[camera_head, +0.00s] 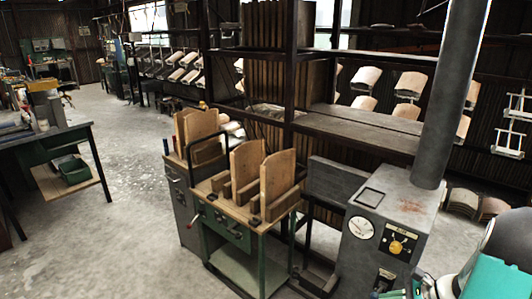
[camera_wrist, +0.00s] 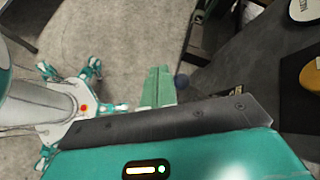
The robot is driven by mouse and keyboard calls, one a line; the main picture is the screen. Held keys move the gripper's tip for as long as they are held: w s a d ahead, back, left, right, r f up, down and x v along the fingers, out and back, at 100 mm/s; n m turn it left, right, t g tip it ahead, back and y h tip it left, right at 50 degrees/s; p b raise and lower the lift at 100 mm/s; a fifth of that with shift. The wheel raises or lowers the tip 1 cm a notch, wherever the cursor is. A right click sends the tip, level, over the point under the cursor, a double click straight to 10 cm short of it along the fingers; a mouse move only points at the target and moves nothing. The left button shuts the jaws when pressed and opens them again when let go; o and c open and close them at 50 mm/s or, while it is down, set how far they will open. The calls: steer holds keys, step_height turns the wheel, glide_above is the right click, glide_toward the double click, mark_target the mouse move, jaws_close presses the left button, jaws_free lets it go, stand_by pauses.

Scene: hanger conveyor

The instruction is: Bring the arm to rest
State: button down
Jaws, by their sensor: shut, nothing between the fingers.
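My gripper (camera_wrist: 158,86) shows in the wrist view as two green fingers pressed together, with nothing between them. It hangs above the grey concrete floor, beside the dark grey machine. In the head view my teal and white arm is at the lower right corner, and the fingers cannot be made out clearly there. The grey control cabinet (camera_head: 385,235) with a round gauge and a yellow dial stands close to the arm. Part of its face, with a white gauge (camera_wrist: 305,8) and a yellow dial (camera_wrist: 311,76), shows at the wrist view's right edge.
A green-framed bench (camera_head: 232,235) with upright wooden boards stands in the middle. Dark shelving (camera_head: 365,128) rises behind it. Curved wooden pieces (camera_head: 410,85) hang along the back wall. A dark table (camera_head: 50,135) is at the left. The floor (camera_head: 110,220) at the left is open.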

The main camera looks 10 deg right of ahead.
steer(key=a+r+n+g+h, duration=0.35)
steer(key=a+r+n, duration=0.8)
steer(key=a, duration=0.55)
steer(key=s+a+r+n+t+h, duration=0.2)
steer(key=s+a+r+n+h, duration=0.2)
steer(key=s+a+r+n, duration=0.6)
steer(key=shift+s+a+r, duration=0.25)
steer(key=shift+a+r, duration=0.4)
steer(key=shift+r, duration=0.05)
steer(key=shift+a, duration=0.1)
